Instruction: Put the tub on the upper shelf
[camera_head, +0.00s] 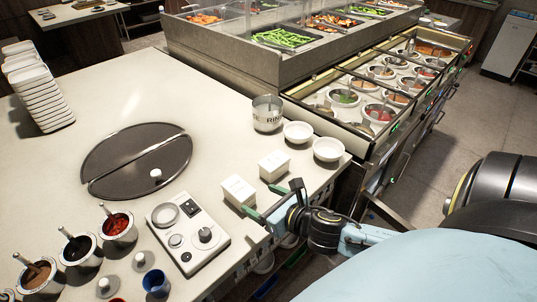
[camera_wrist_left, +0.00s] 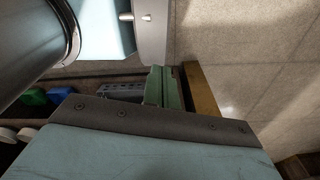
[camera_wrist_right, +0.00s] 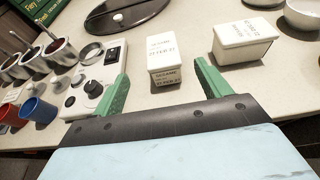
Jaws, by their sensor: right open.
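A white lidded tub (camera_head: 238,191) with a sesame label stands upright on the counter. In the right wrist view this tub (camera_wrist_right: 164,62) is just beyond and between the fingertips of my right gripper (camera_wrist_right: 161,74), which is open and empty. In the head view my right gripper (camera_head: 264,203) is at the counter's front edge, close to the tub. A second white labelled tub (camera_wrist_right: 245,40) stands to its right. My left gripper (camera_wrist_left: 163,80) shows only in the left wrist view, fingers together and empty, low beside an under-counter shelf. Which shelf is the upper one is unclear.
A scale-like device (camera_head: 188,236) stands left of the tub. White bowls (camera_head: 328,149) and a metal pot (camera_head: 267,113) are behind and right. Sauce pots (camera_head: 118,228) and a blue cup (camera_head: 156,283) are at front left. Beneath the counter, a shelf holds green and blue items (camera_wrist_left: 33,97).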

